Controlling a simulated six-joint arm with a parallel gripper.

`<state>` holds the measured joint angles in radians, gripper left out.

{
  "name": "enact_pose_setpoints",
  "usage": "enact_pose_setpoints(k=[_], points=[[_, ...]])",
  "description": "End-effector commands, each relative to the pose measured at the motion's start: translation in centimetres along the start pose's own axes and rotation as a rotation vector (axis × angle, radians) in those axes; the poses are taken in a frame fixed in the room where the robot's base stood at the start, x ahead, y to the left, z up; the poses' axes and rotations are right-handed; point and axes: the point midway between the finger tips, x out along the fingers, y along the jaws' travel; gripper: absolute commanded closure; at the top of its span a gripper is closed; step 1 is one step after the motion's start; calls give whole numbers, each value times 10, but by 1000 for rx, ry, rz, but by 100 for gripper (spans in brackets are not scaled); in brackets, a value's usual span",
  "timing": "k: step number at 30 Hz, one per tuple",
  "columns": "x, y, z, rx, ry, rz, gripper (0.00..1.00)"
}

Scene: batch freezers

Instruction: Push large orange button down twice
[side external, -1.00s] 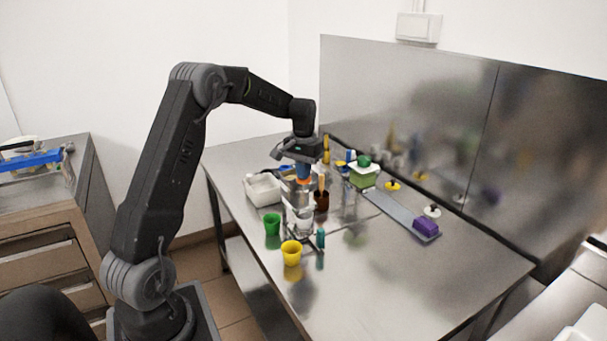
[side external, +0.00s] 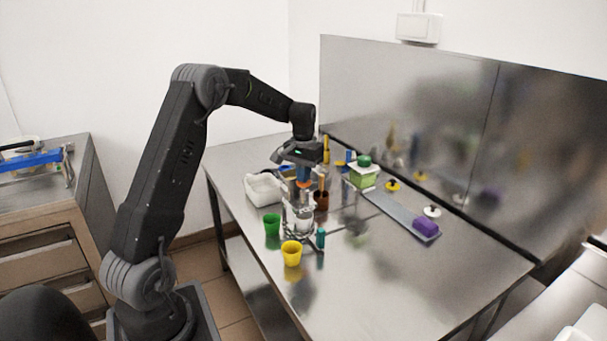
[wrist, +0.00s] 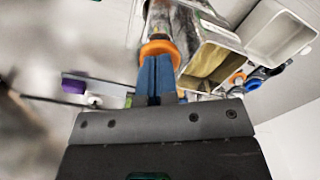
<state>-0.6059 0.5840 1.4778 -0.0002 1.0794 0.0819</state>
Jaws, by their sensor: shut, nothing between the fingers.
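The large orange button (side external: 304,185) sits on top of an upright clear and metallic stand (side external: 299,215) on the steel table. In the wrist view the button (wrist: 158,46) shows as an orange rim around the ends of my blue fingers. My gripper (side external: 303,175) points down with its fingers shut and empty, directly above the button. In the wrist view the fingertips (wrist: 158,58) overlap the button and appear to touch it; the exact contact is hidden. How far the button is pressed cannot be told.
A white tray (side external: 262,190) stands left of the stand. A green cup (side external: 272,225), yellow cup (side external: 291,253) and brown cup (side external: 321,201) are close by. The front right table is clear.

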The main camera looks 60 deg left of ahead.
Motion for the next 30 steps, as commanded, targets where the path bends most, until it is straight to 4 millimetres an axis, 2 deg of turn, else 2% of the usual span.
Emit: enact_pose_setpoints(k=[21, 30], points=[[-39, 0, 0, 0, 0, 0, 100], [-45, 0, 0, 0, -1, 0, 100]])
